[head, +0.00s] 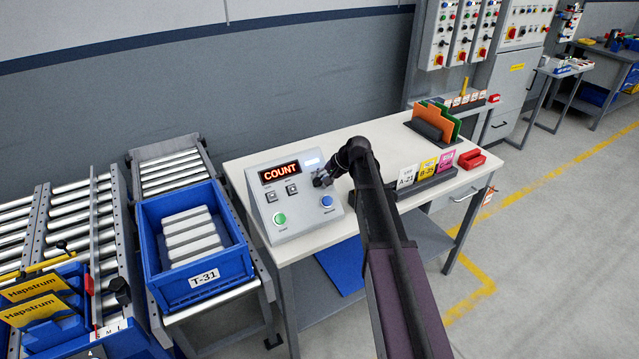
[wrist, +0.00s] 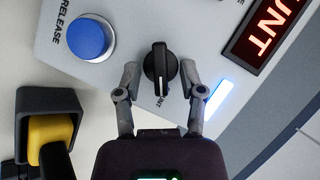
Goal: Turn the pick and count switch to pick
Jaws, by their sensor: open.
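The black switch knob (wrist: 160,66) sits on the sloped grey control box (head: 262,226). In the wrist view its ridge runs roughly up and down, with a pale line at the lower end toward a partly hidden label ending in "UNT". My gripper (wrist: 161,76) is open, one finger on each side of the knob; small gaps show on both sides. In the head view my gripper (head: 322,181) is at the box's right side and hides the knob. The red display (head: 280,172) reads COUNT; part of it shows in the wrist view (wrist: 268,25).
A blue button (head: 327,202) labelled RELEASE lies beside the knob, and a green button (head: 280,218) is at the box's lower left. Card holders (head: 432,180) and a red bin (head: 471,159) stand right. A blue tote (head: 194,290) sits on rollers left.

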